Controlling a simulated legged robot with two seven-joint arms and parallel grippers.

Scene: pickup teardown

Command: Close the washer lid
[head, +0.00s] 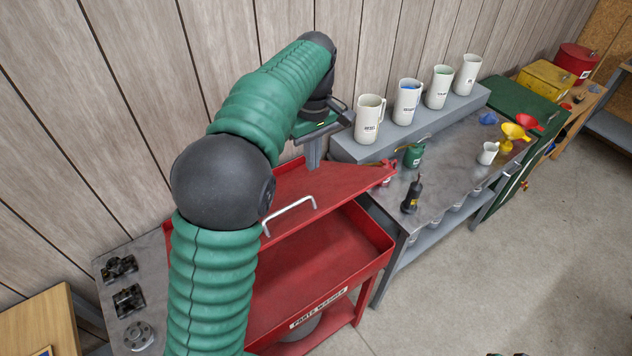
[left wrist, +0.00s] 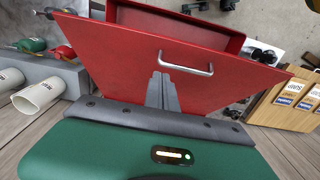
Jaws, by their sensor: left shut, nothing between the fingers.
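The red parts washer (head: 375,235) stands against the wood-panelled wall, with its basin partly uncovered. Its red lid (head: 345,183) is raised at a slant above the basin. A silver bar handle (head: 290,214) is on the lid's face near the lower edge; it also shows in the left wrist view (left wrist: 186,66). My left gripper (head: 312,165) is on the wall side of the lid, fingers together and empty. In the left wrist view, the fingertips (left wrist: 160,76) point at the lid beside the handle; I cannot tell whether they touch it. My arm hides the washer's left part.
A metal workbench (head: 450,185) stands right of the washer, holding a black tool (head: 411,195), a green can (head: 414,154) and a white jug (head: 488,153). Several jugs stand on a grey riser (head: 350,150). Metal parts (head: 129,300) lie at left. The floor at right is clear.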

